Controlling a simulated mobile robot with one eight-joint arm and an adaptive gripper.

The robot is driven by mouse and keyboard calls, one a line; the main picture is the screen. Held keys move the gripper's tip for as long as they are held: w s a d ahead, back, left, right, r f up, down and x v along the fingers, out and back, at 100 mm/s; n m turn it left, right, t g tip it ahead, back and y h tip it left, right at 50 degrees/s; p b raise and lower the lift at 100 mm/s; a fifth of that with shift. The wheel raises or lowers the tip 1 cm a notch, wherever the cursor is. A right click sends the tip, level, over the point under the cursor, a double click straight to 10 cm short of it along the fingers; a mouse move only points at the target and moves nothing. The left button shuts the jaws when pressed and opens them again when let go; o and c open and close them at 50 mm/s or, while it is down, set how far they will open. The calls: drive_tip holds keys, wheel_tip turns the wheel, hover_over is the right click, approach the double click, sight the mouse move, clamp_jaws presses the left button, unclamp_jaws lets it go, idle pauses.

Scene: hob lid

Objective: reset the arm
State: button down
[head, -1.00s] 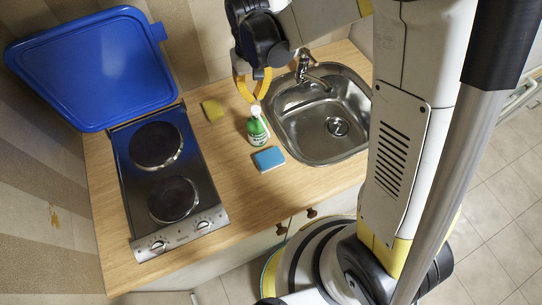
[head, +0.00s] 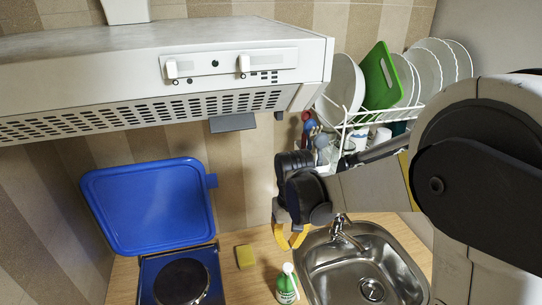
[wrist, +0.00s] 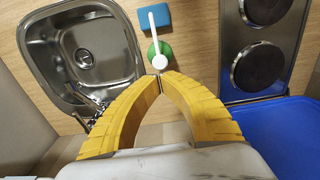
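The blue hob lid (head: 150,208) stands raised against the wall behind the hob (head: 157,270). In the wrist view, part of the lid (wrist: 285,135) shows at lower right, beside the hob's two dark plates (wrist: 256,67). My gripper (head: 291,247) hangs above the worktop near the tap, to the right of the lid and clear of it. In the wrist view, the yellow fingertips of my gripper (wrist: 161,77) meet, with nothing held between them. The lower part of the hob is cut off in the head view.
A white extractor hood (head: 200,70) overhangs the hob. A dish rack (head: 375,110) with plates and a green board hangs behind my arm. A sink (head: 365,270), tap (head: 340,228), spray bottle (head: 287,285), yellow sponge (head: 244,257) and blue sponge (wrist: 152,18) are below.

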drive_tip(key=s+d+f+m+t+b, duration=0.1)
drive_tip(key=s+d+f+t+b, duration=0.2)
drive_tip(key=s+b, duration=0.4)
drive_tip(key=s+d+f+m+t+b, duration=0.1)
drive_tip(key=s+d+f+t+b, duration=0.3)
drive_tip(key=b, duration=1)
drive_tip(key=s+d+f, duration=0.1)
drive_tip(key=s+d, duration=0.2)
drive_tip(key=shift+s+d+f, duration=0.15)
drive_tip(key=shift+s, duration=0.25)
idle(0.5)
